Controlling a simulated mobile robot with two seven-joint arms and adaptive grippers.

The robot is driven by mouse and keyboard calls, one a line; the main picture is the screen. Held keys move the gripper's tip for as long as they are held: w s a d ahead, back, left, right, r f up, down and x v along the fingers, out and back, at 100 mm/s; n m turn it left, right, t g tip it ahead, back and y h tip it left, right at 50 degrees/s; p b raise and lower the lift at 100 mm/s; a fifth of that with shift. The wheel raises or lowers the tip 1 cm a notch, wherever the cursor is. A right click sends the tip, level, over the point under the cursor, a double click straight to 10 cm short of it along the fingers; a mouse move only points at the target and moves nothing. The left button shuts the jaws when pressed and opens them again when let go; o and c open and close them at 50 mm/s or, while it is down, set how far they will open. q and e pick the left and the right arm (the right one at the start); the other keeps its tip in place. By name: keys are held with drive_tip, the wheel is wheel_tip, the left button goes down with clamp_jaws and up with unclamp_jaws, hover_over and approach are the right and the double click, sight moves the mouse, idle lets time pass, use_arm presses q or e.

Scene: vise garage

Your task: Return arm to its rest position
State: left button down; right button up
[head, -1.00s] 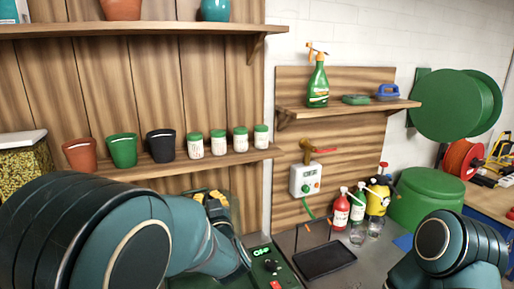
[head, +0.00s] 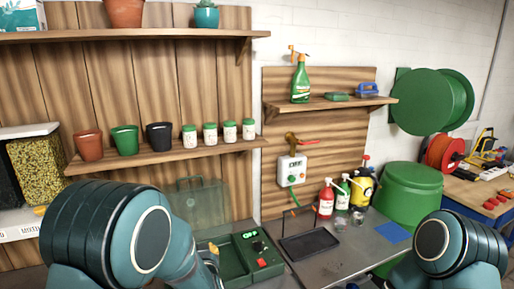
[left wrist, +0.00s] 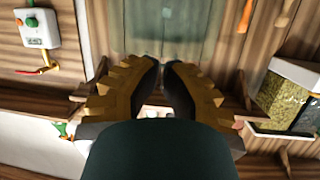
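My left arm (head: 125,235) fills the lower left of the head view, bent in front of the workbench. My left gripper (left wrist: 162,68) shows in the left wrist view, with two dark fingers with stepped gold parts. A narrow gap shows between the fingertips, and nothing is held between them. The gripper points toward the wooden wall and shelf. In the head view it is mostly hidden behind my arm. My right arm (head: 445,243) is at the lower right of the head view; its gripper is out of frame.
The green case (head: 245,255) with raised lid stands right of my left arm. A dark tray (head: 310,243) lies on the bench, with bottles behind it. The lower shelf (head: 150,158) bears pots and several jars above my arm. A control box (head: 291,170) hangs on the wall.

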use_arm(q)
drive_tip(key=s+a+f+g+h, duration=0.1)
drive_tip(key=s+f+g+h, duration=0.15)
drive_tip(key=s+f, duration=0.55)
drive_tip(key=s+a+f+g+h, duration=0.1)
drive_tip(key=s+f+g, duration=0.3)
drive_tip(key=f, duration=0.8)
drive_tip(key=s+d+f+g+h, duration=0.2)
drive_tip(key=s+f+g, duration=0.1)
drive_tip(key=s, duration=0.4)
drive_tip(key=s+d+f+n+g+h, duration=0.1)
drive_tip(key=s+f+g, duration=0.15)
drive_tip(key=s, duration=0.45)
drive_tip(key=s+d+f+g+h, duration=0.2)
drive_tip(key=s+f, duration=0.2)
drive_tip(key=s, duration=0.4)
drive_tip(key=w+d+f+m+t+b, duration=0.1)
drive_tip(key=w+f+b, duration=0.3)
drive_tip(key=b, duration=0.6)
drive_tip(key=shift+w+d+f+m, duration=0.4)
drive_tip(key=shift+w+d, duration=0.4)
drive_tip(key=shift+w, duration=0.15)
use_arm(e)
wheel_tip(320, 180, down, 10)
drive_tip(key=s, duration=0.2)
drive_tip(key=shift+s+a+f+g, duration=0.15)
drive_tip(key=shift+s+g, duration=0.1)
drive_tip(key=shift+g, duration=0.05)
